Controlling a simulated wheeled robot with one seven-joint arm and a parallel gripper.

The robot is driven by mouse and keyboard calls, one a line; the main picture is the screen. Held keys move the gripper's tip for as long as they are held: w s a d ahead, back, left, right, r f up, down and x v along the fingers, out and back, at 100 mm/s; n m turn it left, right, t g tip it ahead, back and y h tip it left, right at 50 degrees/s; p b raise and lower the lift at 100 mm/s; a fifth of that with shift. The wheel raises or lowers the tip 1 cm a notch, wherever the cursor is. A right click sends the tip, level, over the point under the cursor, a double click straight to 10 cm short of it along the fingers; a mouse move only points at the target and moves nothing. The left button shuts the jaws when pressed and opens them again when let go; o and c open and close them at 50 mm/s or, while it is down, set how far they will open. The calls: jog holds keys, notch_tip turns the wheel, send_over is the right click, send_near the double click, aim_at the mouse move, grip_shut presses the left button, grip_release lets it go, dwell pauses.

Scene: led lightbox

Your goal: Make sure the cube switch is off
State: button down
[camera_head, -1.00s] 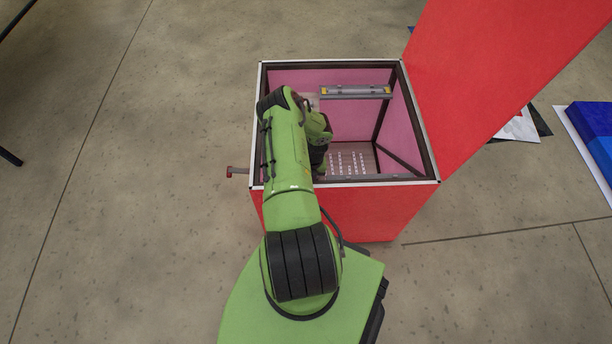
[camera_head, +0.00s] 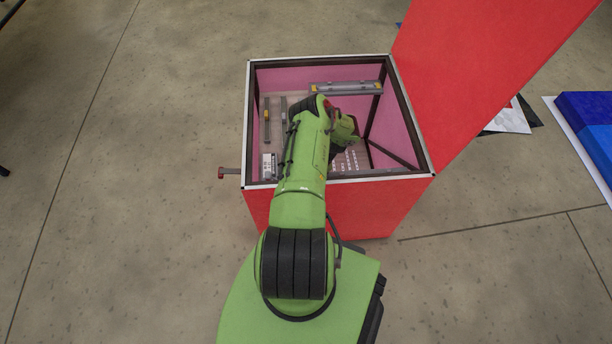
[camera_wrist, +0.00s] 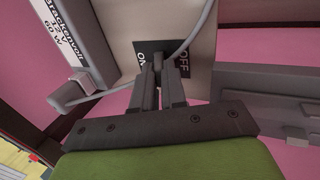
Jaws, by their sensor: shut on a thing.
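The red cube box (camera_head: 385,205) stands open in the head view, with my arm reaching down inside. In the wrist view, a black switch plate (camera_wrist: 149,47) sits on a beige unit (camera_wrist: 195,50), with "ON" at its left and "OFF" at its right. My gripper (camera_wrist: 163,66) is at the plate, its narrow fingers shut on the small switch lever, which they mostly hide. I cannot tell which way the lever is tilted. In the head view my arm hides the fingertips and the switch.
A grey cable (camera_wrist: 190,38) curves across the plate near my fingers. A grey bar (camera_wrist: 265,90) is close on the right in the wrist view. A lamp bar (camera_head: 346,88) spans the box's far side. The raised red lid (camera_head: 500,60) stands at the right.

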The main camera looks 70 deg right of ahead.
jog(key=c, duration=1.2)
grip_release()
jog(key=p+v, duration=0.5)
jog(key=v, duration=1)
jog(key=shift+s+d+r, duration=0.1)
jog(key=shift+s+r, duration=0.1)
jog(key=shift+r, duration=0.05)
